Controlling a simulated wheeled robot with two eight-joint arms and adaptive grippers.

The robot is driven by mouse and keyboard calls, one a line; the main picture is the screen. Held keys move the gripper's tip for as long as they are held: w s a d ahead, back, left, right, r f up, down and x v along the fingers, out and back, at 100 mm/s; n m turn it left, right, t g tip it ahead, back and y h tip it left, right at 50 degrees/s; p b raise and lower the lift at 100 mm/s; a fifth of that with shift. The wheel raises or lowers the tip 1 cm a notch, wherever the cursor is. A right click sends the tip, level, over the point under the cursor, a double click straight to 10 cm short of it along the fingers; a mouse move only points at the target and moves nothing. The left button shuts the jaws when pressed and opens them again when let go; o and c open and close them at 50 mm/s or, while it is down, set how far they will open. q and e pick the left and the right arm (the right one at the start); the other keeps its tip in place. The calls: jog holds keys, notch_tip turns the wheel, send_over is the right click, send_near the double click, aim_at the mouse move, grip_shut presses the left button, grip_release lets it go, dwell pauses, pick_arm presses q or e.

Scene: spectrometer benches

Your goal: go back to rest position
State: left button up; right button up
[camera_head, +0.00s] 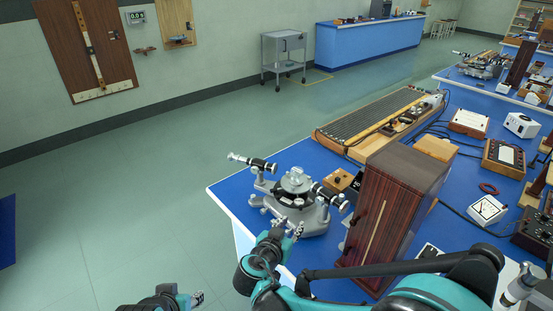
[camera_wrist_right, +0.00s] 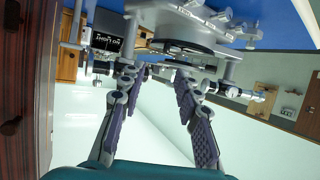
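My right gripper (camera_head: 288,228) is close to the near edge of the blue bench, just in front of the grey metal spectrometer (camera_head: 312,218). In the right wrist view the two fingers of this gripper (camera_wrist_right: 158,82) stand apart with nothing held between them. The spectrometer's round table and base (camera_wrist_right: 190,30) fill the top of that view, beyond the fingertips; I cannot tell whether they touch. My left gripper (camera_head: 192,299) shows only in part at the bottom edge of the head view, over the floor, and its finger opening is unclear.
A tall dark wooden cabinet (camera_head: 392,205) stands on the bench (camera_head: 226,192) right beside my right arm. A long ridged instrument (camera_head: 375,115), meters and cables lie farther back. The green floor (camera_head: 120,190) left of the bench is clear. A grey trolley (camera_head: 284,55) stands by the wall.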

jog(key=s+d+n+g+y, duration=0.3)
jog(key=s+d+g, duration=0.1)
jog(key=s+d, duration=0.55)
jog(key=s+n+y, duration=0.2)
jog(key=s+y, duration=0.1)
jog(key=s, duration=0.6)
jog(key=shift+s+a+n+g+y, duration=0.3)
jog(key=shift+s+a+n, duration=0.1)
dwell(1.4)
